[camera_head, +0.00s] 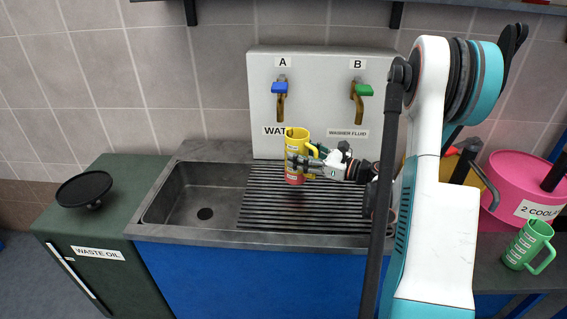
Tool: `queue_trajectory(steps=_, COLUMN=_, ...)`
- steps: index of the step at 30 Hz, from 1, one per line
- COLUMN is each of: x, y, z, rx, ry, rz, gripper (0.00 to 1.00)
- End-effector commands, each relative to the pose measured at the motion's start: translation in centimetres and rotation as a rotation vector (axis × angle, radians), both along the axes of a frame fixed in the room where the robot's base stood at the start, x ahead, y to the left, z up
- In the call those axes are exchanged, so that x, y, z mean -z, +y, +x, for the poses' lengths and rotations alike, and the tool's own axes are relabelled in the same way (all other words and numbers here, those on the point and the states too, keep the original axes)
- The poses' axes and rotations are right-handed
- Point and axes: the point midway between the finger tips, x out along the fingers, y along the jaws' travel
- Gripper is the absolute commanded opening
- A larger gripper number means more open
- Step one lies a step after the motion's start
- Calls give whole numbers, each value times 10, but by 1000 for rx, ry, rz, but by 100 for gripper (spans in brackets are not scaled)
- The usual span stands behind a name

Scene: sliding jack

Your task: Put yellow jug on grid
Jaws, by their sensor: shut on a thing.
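The yellow jug (297,137) is upright above the left part of the dark ribbed grid (262,213), in front of the panel with taps A and B. Its lower part looks red. My gripper (299,163) reaches in from the right and is shut around the jug's middle. The fingers hide part of the jug. I cannot tell whether the jug's base touches the grid.
A sink basin (202,196) lies left of the grid. Blue tap A (280,88) and green tap B (360,92) hang above. A green jug (527,245) and a pink container (522,185) stand at the right. A waste oil cabinet (95,262) stands at the left.

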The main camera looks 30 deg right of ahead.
Motion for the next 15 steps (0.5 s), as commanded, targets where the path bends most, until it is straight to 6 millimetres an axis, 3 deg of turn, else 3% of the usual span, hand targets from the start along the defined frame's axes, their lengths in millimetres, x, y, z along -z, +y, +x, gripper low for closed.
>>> queue_trajectory(steps=6, x=1, y=21, z=35, rx=-2, ry=-1, rz=1, gripper=20)
queue_trajectory(steps=15, x=1, y=33, z=53, rx=-2, ry=-1, rz=1, gripper=20)
